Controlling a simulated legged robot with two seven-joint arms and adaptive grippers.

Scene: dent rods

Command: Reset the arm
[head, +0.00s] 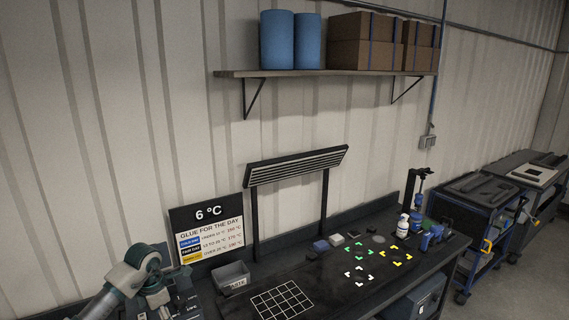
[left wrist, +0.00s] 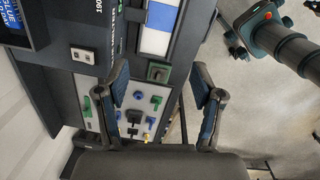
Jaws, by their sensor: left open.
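My left arm shows at the bottom left of the head view, folded near the left end of the dark workbench (head: 330,291). Its gripper cannot be made out there. In the left wrist view my left gripper (left wrist: 160,88) is open, with its two dark, blue-padded fingers spread apart and nothing between them. The fingers hang above a bench edge and a grey panel (left wrist: 146,112) with small blue and green parts on it. I cannot tell whether they touch anything. My right gripper is in neither view.
A sign (head: 208,232) reading 6 °C stands at the bench's back left, beside a grey bin (head: 232,279). A slatted lamp (head: 297,166) rises from the bench. White, green and yellow corner marks lie on the bench top. Bottles (head: 403,226) stand right; carts (head: 478,240) lie beyond.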

